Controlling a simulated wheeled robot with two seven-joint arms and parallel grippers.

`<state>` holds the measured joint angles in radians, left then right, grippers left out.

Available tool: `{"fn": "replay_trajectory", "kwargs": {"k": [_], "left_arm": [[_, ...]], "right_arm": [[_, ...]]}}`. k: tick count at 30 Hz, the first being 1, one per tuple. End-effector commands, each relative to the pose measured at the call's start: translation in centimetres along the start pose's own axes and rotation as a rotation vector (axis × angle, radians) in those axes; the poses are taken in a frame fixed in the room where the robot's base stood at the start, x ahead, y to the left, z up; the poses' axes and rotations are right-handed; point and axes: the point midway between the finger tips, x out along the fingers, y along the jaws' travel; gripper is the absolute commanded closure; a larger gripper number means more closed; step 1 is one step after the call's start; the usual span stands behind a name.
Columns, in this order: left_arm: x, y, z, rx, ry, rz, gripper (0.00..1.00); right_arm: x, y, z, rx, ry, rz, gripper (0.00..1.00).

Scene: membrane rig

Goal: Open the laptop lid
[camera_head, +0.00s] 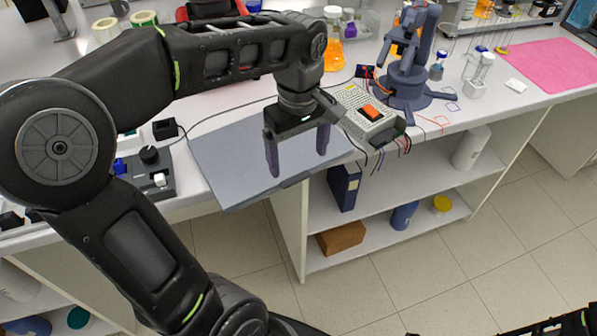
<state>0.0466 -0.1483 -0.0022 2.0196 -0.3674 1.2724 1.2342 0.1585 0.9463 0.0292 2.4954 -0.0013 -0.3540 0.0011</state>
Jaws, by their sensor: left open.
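The laptop (225,160) is a flat grey-blue slab with its lid closed, lying at the front edge of the white bench. Its near corner sticks out past the bench edge. My left gripper (298,163) is above the right half of the laptop, pointing down, with its two dark purple fingers apart and nothing between them. I cannot tell whether the fingertips touch the lid. My right gripper is not visible; only a dark piece of what seems to be my arm shows at the bottom right corner.
A beige device with an orange switch (372,112) and loose wires stands right of the laptop. A small blue-grey robot arm (406,75) stands behind it. A black control box (148,172) is at the left. A pink mat (548,65) lies far right. Shelves are below the bench.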

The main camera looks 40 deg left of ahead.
Motion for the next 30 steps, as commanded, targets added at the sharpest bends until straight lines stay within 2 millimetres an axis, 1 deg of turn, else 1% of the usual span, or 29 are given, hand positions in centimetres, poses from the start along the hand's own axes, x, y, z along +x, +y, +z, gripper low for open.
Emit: {"fn": "replay_trajectory", "kwargs": {"k": [6, 9, 12, 15, 22, 30], "left_arm": [[3.5, -0.1, 0.1, 0.0, -0.003, -0.004, 0.13], [4.8, -0.1, 0.0, 0.0, -0.002, -0.002, 0.13], [5.8, -0.1, 0.0, 0.0, -0.001, -0.002, 0.13], [6.1, -0.1, 0.0, 0.0, -0.001, -0.001, 0.13], [6.2, 0.0, 0.0, 0.0, 0.0, 0.0, 0.13], [6.1, 0.0, 0.0, 0.0, -0.001, 0.0, 0.35]], "right_arm": [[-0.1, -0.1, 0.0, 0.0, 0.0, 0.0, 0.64], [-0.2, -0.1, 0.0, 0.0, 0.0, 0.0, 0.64], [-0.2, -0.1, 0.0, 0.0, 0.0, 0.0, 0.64], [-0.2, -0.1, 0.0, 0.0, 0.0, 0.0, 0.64], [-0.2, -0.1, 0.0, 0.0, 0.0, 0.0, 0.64], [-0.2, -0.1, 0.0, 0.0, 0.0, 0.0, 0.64]]}}
